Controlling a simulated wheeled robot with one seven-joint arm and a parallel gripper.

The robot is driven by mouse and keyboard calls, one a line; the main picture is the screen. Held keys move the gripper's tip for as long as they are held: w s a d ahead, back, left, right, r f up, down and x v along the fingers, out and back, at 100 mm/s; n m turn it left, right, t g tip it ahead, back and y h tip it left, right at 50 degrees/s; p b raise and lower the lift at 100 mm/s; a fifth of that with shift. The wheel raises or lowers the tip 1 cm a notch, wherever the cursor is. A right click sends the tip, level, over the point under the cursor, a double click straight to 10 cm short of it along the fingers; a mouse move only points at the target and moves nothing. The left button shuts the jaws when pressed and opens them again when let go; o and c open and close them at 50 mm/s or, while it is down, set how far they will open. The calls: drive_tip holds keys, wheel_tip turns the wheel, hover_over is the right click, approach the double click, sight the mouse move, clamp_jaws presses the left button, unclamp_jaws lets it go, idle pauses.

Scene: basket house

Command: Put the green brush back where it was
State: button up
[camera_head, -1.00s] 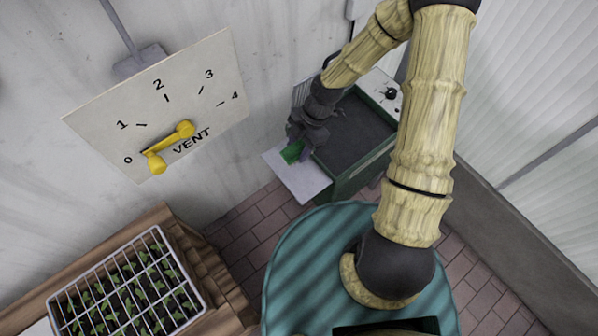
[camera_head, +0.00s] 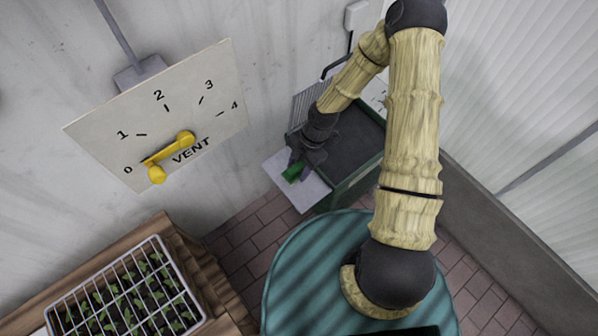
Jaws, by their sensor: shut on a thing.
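The green brush (camera_head: 292,174) shows as a small green block at the end of my gripper (camera_head: 297,166). My gripper is dark and shut on the brush, with its fingers partly hidden by the wrist. The brush is over the pale grey panel (camera_head: 313,193) beside the dark green box. I cannot tell whether the brush touches the panel or is held just above it.
A dark-topped green box (camera_head: 358,138) stands right of the panel, under my forearm. A ribbed grey piece (camera_head: 303,106) is against the wall behind my wrist. A vent dial with a yellow lever (camera_head: 156,174) is at left. A caged seedling tray (camera_head: 125,290) sits lower left.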

sight(299, 173)
drive_tip(key=shift+f, duration=1.9)
drive_tip(key=shift+f, duration=0.1)
drive_tip(key=o, duration=1.1)
drive_tip(key=shift+o, duration=0.2)
drive_tip(key=v, duration=1.2)
drive_tip(key=shift+b, duration=0.3)
drive_tip(key=shift+s+r, duration=0.1)
drive_tip(key=shift+r, duration=0.15)
